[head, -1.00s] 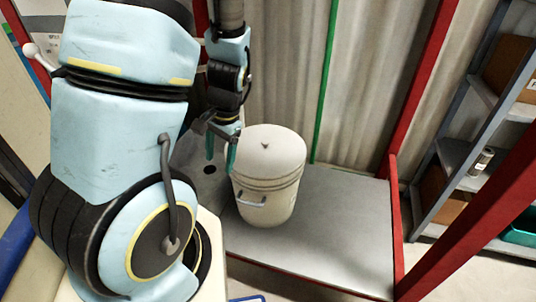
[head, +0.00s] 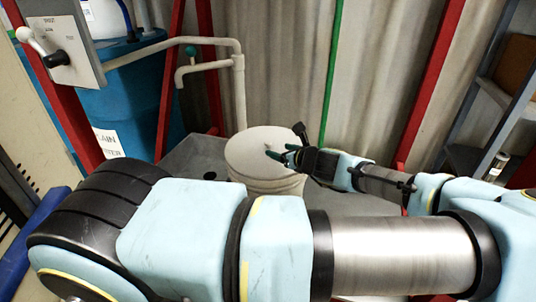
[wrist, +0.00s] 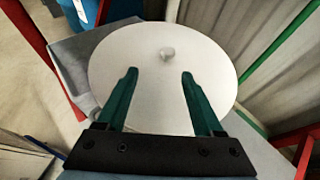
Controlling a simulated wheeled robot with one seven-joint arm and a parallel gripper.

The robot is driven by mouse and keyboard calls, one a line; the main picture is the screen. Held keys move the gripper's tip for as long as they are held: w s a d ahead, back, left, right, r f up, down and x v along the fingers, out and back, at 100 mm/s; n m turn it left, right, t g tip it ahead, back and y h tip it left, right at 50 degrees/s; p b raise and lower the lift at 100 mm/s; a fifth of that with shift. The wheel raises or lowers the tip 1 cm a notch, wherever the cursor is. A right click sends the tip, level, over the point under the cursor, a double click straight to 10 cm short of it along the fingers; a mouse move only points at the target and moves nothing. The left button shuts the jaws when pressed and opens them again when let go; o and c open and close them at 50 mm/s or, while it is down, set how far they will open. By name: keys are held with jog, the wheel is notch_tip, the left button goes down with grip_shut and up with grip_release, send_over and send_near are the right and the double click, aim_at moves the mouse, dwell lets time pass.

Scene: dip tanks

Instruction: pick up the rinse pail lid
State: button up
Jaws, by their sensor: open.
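The rinse pail lid (head: 262,150) is a round, off-white disc on top of the white pail (head: 270,184). It fills the middle of the wrist view (wrist: 205,60), with a small knob (wrist: 168,54) near its far side. My gripper (head: 279,151) reaches in from the right, over the lid in the head view. In the wrist view its two green fingers (wrist: 157,76) are spread apart with nothing between them. The knob lies beyond the fingertips, roughly in line with the gap. I cannot tell the height of the fingers above the lid.
The pail stands on a grey platform (head: 196,156) inside a red frame (head: 425,85). A blue tank (head: 135,90) and a pale pipe (head: 238,95) are at the left. A green post (head: 332,80) rises behind. A shelf (head: 500,95) stands at the right.

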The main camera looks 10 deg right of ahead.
aim_at(268, 142)
jog(key=shift+w+d+r+m+t, duration=0.1)
jog(key=shift+d+m+t, duration=0.2)
jog(key=shift+d, duration=0.25)
jog(key=shift+w, duration=0.4)
jog(key=p+x, duration=0.1)
jog(key=x, duration=0.3)
jog(key=shift+w+f, duration=0.15)
jog(key=shift+f, duration=0.05)
jog(key=p+x, duration=0.1)
jog(key=x, duration=0.3)
jog(key=shift+w+a+p, duration=0.2)
jog(key=shift+w+p, duration=0.15)
jog(key=shift+p, duration=0.05)
jog(key=shift+w+f, duration=0.2)
jog(key=shift+w, duration=0.05)
grip_shut()
